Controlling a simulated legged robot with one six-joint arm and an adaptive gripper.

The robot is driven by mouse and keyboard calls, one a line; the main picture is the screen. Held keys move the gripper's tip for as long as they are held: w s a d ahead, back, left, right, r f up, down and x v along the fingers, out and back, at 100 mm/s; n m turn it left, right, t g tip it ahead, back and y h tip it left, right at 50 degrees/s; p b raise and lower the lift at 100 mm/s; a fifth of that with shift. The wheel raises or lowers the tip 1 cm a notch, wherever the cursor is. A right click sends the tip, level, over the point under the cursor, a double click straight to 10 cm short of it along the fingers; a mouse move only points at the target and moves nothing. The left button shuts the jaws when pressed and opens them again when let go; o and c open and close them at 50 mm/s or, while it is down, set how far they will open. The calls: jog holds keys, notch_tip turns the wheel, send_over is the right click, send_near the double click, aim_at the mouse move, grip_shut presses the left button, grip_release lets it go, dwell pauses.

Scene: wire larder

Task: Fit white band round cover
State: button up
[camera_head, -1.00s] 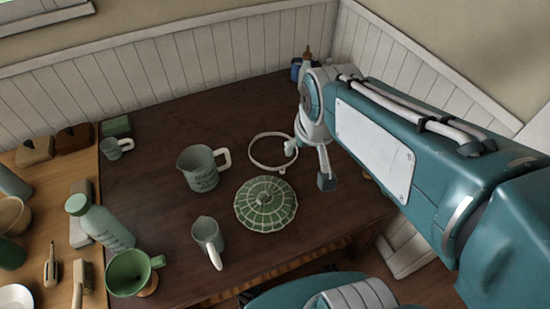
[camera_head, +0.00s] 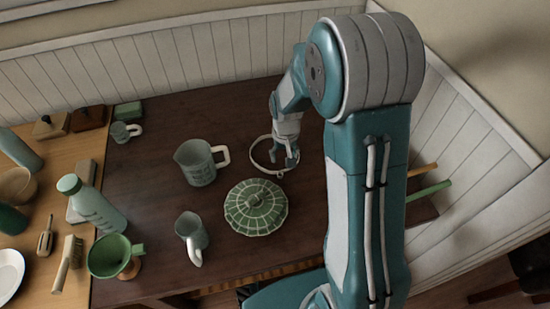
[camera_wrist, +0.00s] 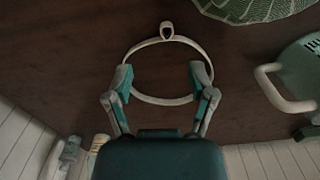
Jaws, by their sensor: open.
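The white band (camera_head: 251,157) is a thin ring lying on the dark table, just behind the cover. In the wrist view the band (camera_wrist: 186,41) shows nearly whole, with a small loop tab at its far edge. The cover (camera_head: 256,207) is a green ribbed dome with a knob and pale lines; its edge (camera_wrist: 255,9) shows at the top of the wrist view. The band is apart from it. My gripper (camera_head: 284,162) is open and empty above the band's right part. In the wrist view my gripper (camera_wrist: 161,74) has its fingertips over the band's two sides; contact cannot be told.
A grey-green jug (camera_head: 197,162) stands left of the band, and a smaller jug (camera_head: 191,236) left of the cover. A green funnel (camera_head: 112,257), a bottle (camera_head: 92,204) and a brush (camera_head: 68,262) are further left. Panelled walls (camera_head: 200,57) close the back and right.

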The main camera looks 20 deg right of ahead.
aim_at(279, 175)
jog(key=f, duration=0.3)
jog(key=shift+d, duration=0.4)
jog(key=f, duration=0.2)
jog(key=a+f, duration=0.1)
jog(key=f, duration=0.1)
jog(key=a+f, duration=0.1)
jog(key=shift+f, duration=0.4)
jog(key=shift+d+f, duration=0.2)
jog(key=shift+d, duration=0.15)
jog(key=shift+a, duration=0.15)
jog(key=c, duration=0.6)
jog(key=shift+a, duration=0.2)
jog(key=shift+c, duration=1.2)
